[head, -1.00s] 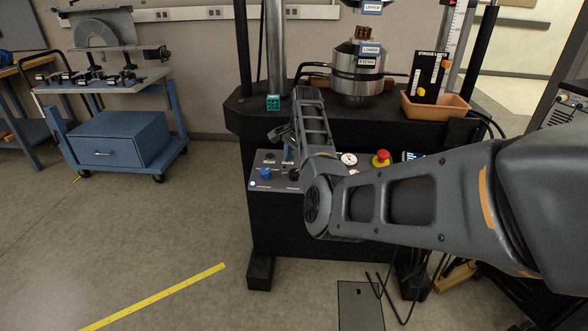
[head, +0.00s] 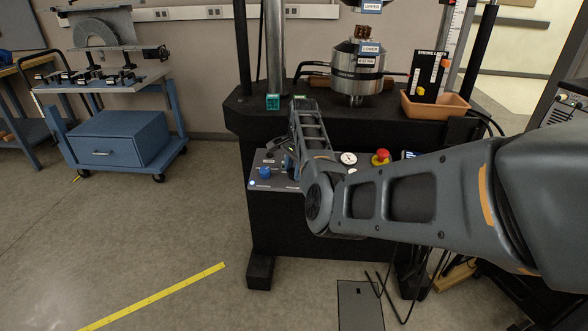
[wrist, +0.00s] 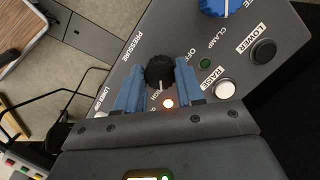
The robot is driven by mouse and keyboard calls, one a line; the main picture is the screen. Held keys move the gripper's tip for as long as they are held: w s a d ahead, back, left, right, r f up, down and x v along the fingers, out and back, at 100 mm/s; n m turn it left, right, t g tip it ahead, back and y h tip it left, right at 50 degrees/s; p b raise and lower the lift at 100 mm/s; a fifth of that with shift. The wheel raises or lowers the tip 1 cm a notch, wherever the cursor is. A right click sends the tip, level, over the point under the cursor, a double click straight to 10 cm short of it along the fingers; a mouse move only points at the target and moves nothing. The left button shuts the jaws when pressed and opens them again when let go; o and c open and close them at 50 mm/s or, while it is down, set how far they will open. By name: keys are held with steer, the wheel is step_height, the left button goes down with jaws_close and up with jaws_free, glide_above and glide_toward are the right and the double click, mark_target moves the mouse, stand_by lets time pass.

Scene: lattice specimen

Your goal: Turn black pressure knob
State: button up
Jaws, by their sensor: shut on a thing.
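The black pressure knob (wrist: 160,72) sits on the grey control panel (wrist: 130,60), near the "PRESSURE" lettering in the wrist view. My gripper (wrist: 158,78) has its two blue fingers on either side of the knob and is shut on it. A white mark shows on the knob's side facing my gripper. In the head view my gripper (head: 290,160) is down at the panel (head: 262,183), mostly behind my own arm, and the black knob is hidden there.
A blue knob (wrist: 218,6), a black LOWER button (wrist: 263,50), a white RAISE button (wrist: 225,89) and a lit lamp (wrist: 168,103) are close by on the panel. A red emergency button (head: 381,157) and gauge (head: 348,158) stand right of my wrist.

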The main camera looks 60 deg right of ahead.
steer(key=c, duration=0.3)
steer(key=shift+c, duration=0.2)
steer(key=n, duration=0.4)
steer(key=shift+n+g+p, duration=0.3)
steer(key=shift+g+p, duration=0.1)
steer(key=n, duration=0.4)
steer(key=shift+n+g, duration=0.3)
steer(key=shift+g, duration=0.1)
steer(key=shift+r+n, duration=0.1)
steer(key=shift+n, duration=0.2)
steer(key=shift+w, duration=0.1)
steer(key=o, duration=1)
steer(key=shift+o, duration=0.2)
